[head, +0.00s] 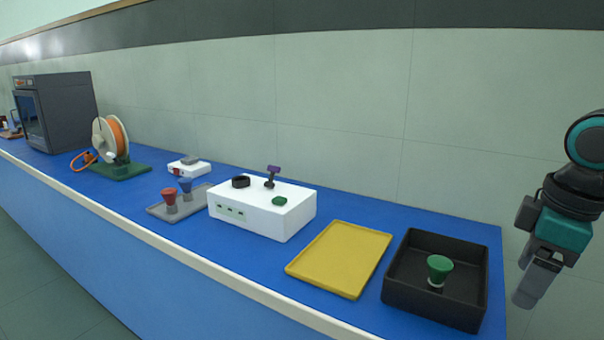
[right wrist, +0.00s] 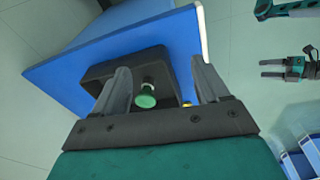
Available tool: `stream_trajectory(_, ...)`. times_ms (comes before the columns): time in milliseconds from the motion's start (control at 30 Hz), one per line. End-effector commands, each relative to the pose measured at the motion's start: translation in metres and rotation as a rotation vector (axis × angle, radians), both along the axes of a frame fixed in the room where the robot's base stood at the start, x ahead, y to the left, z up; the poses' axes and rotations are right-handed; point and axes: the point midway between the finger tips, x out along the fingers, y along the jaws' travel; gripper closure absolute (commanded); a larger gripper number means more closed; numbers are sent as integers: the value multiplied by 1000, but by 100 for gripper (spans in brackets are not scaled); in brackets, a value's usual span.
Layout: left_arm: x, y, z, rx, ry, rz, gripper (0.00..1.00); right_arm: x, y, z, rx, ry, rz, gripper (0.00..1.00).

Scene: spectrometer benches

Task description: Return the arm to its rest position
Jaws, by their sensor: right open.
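My right gripper (head: 535,282) hangs beyond the right end of the blue bench (head: 415,218), beside the black tray and touching nothing. In the right wrist view its two fingers (right wrist: 162,88) are spread apart with nothing held between them. The green-topped piece (head: 439,268) stands upright in the black tray (head: 408,294); it also shows in the right wrist view (right wrist: 146,97), seen between the fingers but at a distance. My left gripper (right wrist: 271,68) shows small at the upper right of the right wrist view, its two fingers apart and empty.
A yellow tray (head: 341,258) lies empty left of the black tray. Farther left are a white box (head: 262,217), a grey tray (head: 160,210) with red and blue pieces, an orange spool (head: 116,137) and a dark cabinet (head: 70,110). Right of the bench end is free room.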

Motion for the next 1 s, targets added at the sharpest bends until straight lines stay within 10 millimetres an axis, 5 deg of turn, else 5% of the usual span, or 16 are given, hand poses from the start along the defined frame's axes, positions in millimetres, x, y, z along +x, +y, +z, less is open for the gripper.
stream_trajectory(300, 4, 6, 14, 13, -11, 9, 34, 1, -95, -73, 88, -186, -222, 26)
stream_trajectory(533, -3, 13, 18, 22, -1, 21, 34, -27, -130, -151, 140, -299, -359, 26)
stream_trajectory(767, -6, 14, 25, 23, 2, 31, 34, -66, -113, -225, 202, -394, -458, 26)
stream_trajectory(1000, -8, 17, 33, 30, 2, 36, 34, -102, -45, -280, 288, -491, -525, 26)
